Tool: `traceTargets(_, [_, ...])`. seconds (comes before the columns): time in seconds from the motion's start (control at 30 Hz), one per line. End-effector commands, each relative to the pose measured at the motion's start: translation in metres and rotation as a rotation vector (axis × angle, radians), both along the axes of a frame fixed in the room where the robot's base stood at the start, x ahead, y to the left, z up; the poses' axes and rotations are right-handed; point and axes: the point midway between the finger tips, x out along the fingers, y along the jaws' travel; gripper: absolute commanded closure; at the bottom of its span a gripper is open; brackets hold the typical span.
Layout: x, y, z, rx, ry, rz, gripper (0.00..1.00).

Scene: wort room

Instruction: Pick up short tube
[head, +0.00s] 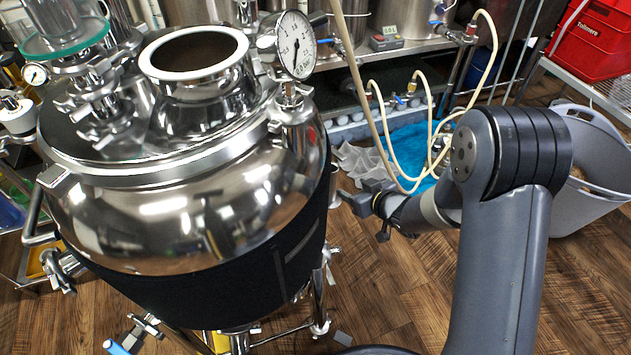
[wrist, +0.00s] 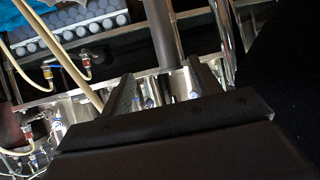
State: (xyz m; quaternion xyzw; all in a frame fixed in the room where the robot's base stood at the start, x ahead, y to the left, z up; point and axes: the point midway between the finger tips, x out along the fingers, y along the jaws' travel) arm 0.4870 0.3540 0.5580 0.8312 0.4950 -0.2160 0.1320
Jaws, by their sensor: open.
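Several cream tubes hang in the head view. A long tube (head: 356,75) comes down from the top edge, and a shorter-looking tube (head: 427,92) arches by the small valves. Another tube (head: 494,48) loops down from the right. I cannot tell for sure which is the short tube. My gripper (head: 364,212) is open, low in front of the tubes and right of the steel vessel. In the wrist view its two fingers (wrist: 163,70) stand apart with no tube held between them. A cream tube (wrist: 72,66) runs down to the left of the fingers.
The big steel vessel (head: 190,215) with a pressure gauge (head: 296,45) fills the left. A grey bin (head: 590,190) and red crate (head: 597,38) stand at the right. Blue sheeting (head: 405,142) lies behind the tubes. Wooden floor (head: 380,300) is open between vessel and arm.

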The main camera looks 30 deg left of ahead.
Motion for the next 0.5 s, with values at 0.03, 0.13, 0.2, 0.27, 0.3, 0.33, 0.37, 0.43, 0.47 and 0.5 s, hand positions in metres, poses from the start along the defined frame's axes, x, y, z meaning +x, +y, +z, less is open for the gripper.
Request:
traceTargets(0.03, [-0.001, 0.005, -0.004, 0.008, 0.000, 0.013, 0.40])
traceTargets(0.13, [0.001, 0.015, -0.010, 0.014, -0.002, 0.024, 0.40])
traceTargets(0.2, [0.006, 0.024, -0.016, 0.013, -0.001, 0.022, 0.40])
traceTargets(0.27, [0.010, 0.032, -0.021, 0.014, -0.001, 0.021, 0.40])
traceTargets(0.3, [0.013, 0.037, -0.023, 0.013, 0.000, 0.021, 0.40])
traceTargets(0.33, [0.014, 0.040, -0.025, 0.012, 0.000, 0.021, 0.40])
traceTargets(0.37, [0.016, 0.042, -0.027, 0.013, -0.002, 0.020, 0.40])
traceTargets(0.43, [0.018, 0.047, -0.028, 0.013, -0.001, 0.019, 0.40])
traceTargets(0.47, [0.019, 0.048, -0.029, 0.013, -0.001, 0.019, 0.40])
traceTargets(0.5, [0.020, 0.050, -0.030, 0.013, -0.001, 0.019, 0.40])
